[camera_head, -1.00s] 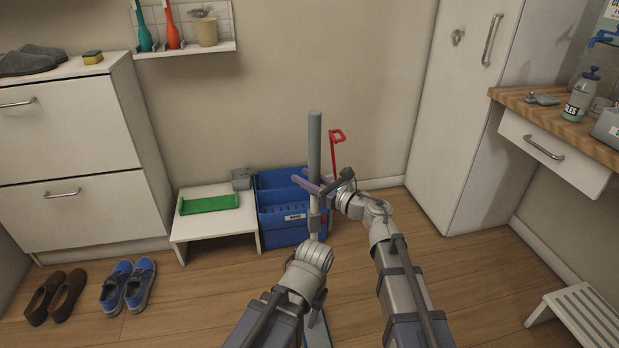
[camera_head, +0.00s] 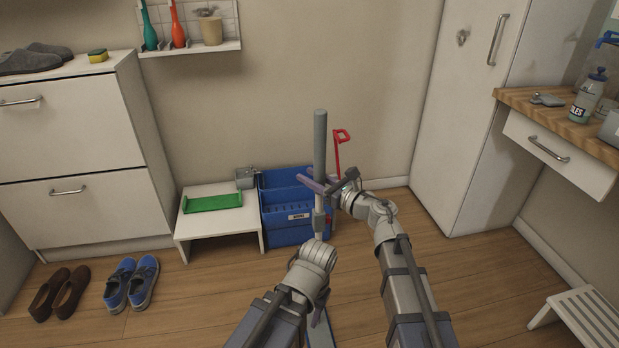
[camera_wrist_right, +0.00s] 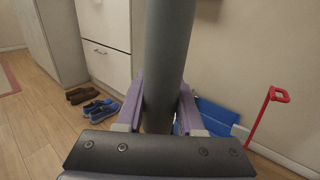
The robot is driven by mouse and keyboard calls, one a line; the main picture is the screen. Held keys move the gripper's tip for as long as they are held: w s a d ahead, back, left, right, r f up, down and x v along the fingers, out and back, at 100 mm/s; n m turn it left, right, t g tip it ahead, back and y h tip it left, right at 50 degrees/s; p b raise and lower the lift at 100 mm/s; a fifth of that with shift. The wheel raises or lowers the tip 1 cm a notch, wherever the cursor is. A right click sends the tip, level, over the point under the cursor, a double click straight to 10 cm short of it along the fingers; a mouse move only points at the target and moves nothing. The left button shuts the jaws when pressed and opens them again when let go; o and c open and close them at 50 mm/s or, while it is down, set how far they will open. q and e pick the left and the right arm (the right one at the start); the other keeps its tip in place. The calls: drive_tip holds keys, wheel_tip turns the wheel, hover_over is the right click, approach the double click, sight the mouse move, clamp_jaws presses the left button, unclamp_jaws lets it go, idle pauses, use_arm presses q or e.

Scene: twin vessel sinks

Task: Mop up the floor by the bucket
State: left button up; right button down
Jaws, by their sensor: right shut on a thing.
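The mop (camera_head: 320,140) stands nearly upright in front of me, with a thick grey upper handle and a thinner pale pole below. My right gripper (camera_head: 320,184) has purple fingers shut around the handle. In the right wrist view, the fingers (camera_wrist_right: 160,102) press on both sides of the grey handle (camera_wrist_right: 167,60). My left gripper (camera_head: 318,236) is low at the pole; its fingers are mostly hidden behind its own wrist. A blue flat part, apparently the mop head, shows partly below it. The blue bucket (camera_head: 285,228) stands on the floor just behind the mop.
A white low bench (camera_head: 220,225) with a green tray (camera_head: 213,202) stands left of the bucket. Brown shoes (camera_head: 60,292) and blue shoes (camera_head: 131,285) lie further left. A white slatted stool (camera_head: 580,315) is at lower right. Wooden floor (camera_head: 440,270) is clear between.

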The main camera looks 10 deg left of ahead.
drive_tip(key=shift+w+d, duration=0.3)
drive_tip(key=shift+d, duration=0.6)
drive_tip(key=shift+w+d, duration=0.3)
drive_tip(key=shift+d, duration=0.6)
drive_tip(key=shift+w+d, duration=0.3)
drive_tip(key=shift+d, duration=0.6)
drive_tip(key=s+a, duration=0.2)
drive_tip(key=a, duration=0.3)
drive_tip(key=shift+a, duration=0.35)
idle(1.0)
drive_tip(key=w+d, duration=0.2)
drive_tip(key=d, duration=0.3)
drive_tip(key=shift+d, duration=0.35)
idle(0.7)
idle(0.8)
